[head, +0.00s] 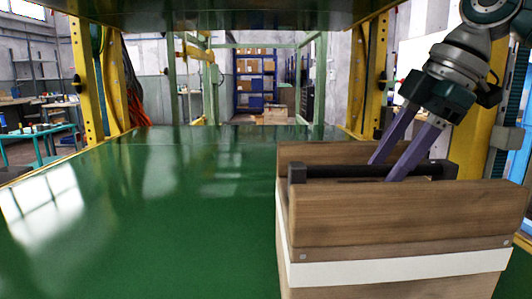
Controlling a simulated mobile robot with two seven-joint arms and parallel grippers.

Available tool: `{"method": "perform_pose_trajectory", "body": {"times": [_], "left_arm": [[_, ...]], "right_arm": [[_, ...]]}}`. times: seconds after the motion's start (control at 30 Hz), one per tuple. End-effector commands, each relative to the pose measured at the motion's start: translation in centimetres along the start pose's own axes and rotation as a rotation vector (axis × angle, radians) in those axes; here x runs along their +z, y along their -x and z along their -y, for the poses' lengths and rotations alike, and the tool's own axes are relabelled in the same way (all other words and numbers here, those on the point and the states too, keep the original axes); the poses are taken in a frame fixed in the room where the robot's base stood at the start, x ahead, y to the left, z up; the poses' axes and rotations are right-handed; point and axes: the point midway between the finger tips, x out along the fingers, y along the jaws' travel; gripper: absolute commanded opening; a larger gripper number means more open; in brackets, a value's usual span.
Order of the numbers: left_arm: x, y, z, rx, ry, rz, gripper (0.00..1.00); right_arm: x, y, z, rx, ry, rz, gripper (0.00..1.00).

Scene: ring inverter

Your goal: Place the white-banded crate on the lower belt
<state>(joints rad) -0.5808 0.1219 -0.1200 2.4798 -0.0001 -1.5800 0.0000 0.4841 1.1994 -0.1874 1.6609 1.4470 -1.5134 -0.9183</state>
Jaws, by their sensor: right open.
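The white-banded crate (390,222) is a wooden box with a white band (400,270) low around its sides. It is at the lower right of the head view, at the near right part of the green belt (150,220). A dark handle bar (350,171) runs across its top. My right gripper (383,170) comes down from the upper right. Its two purple fingers are spread apart at the bar. The near finger overlaps the bar in the picture; whether they touch it I cannot tell. The crate's underside is out of frame. My left gripper is not in view.
Yellow uprights (88,75) stand on both sides of the belt, and a dark green deck (220,14) hangs overhead. The belt's left and middle are clear. A blue shelf with boxes (255,80) stands far behind. A teal table (40,138) is at the left.

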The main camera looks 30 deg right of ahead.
Motion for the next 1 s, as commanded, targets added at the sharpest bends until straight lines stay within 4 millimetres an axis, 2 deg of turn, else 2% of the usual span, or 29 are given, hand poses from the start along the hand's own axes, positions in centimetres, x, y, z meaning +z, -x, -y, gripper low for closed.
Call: {"method": "perform_pose_trajectory", "body": {"times": [0.17,0.27,0.37,0.7,0.83,1.0], "left_arm": [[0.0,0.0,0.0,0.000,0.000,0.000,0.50],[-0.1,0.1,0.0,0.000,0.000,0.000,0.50],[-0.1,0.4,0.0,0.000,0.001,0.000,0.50],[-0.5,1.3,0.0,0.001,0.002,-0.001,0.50],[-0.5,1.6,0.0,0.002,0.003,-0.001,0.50],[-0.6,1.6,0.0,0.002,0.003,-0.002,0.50]], "right_arm": [[-0.1,0.1,0.0,0.001,0.000,0.000,0.52],[0.0,0.8,-0.1,0.001,-0.001,0.000,0.52],[0.0,2.5,-0.1,0.003,-0.001,0.001,0.52],[-0.1,9.9,-0.1,0.003,0.000,0.001,0.52],[-0.1,11.5,-0.1,0.002,0.000,0.000,0.52],[-0.1,12.1,-0.1,0.000,0.000,-0.001,0.52]]}}
